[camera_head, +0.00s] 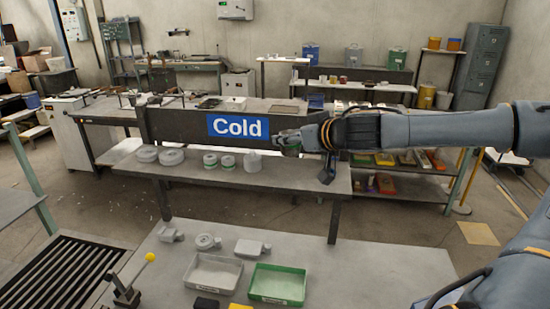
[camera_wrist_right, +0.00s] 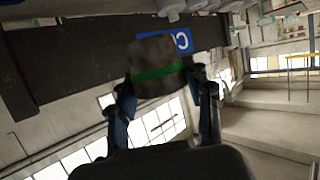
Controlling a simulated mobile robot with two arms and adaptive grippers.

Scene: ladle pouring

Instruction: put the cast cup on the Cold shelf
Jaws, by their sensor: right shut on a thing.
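The cast cup (camera_wrist_right: 158,72) is grey with a green band. In the right wrist view it sits between the fingers of my right gripper (camera_wrist_right: 165,98), which is shut on it. In the head view my right gripper (camera_head: 284,139) is at the right edge of the blue Cold sign (camera_head: 238,127), above the shelf; the cup there is small and mostly hidden by the fingers. The Cold shelf (camera_head: 300,178) is a grey board below the sign. My left gripper is out of view.
On the shelf stand plain grey cups (camera_head: 171,157), green-banded cups (camera_head: 210,160) and a taller grey piece (camera_head: 252,162). The shelf's right part is clear. The near table (camera_head: 370,265) holds a grey tray (camera_head: 213,273), a green tray (camera_head: 278,284) and several grey pieces.

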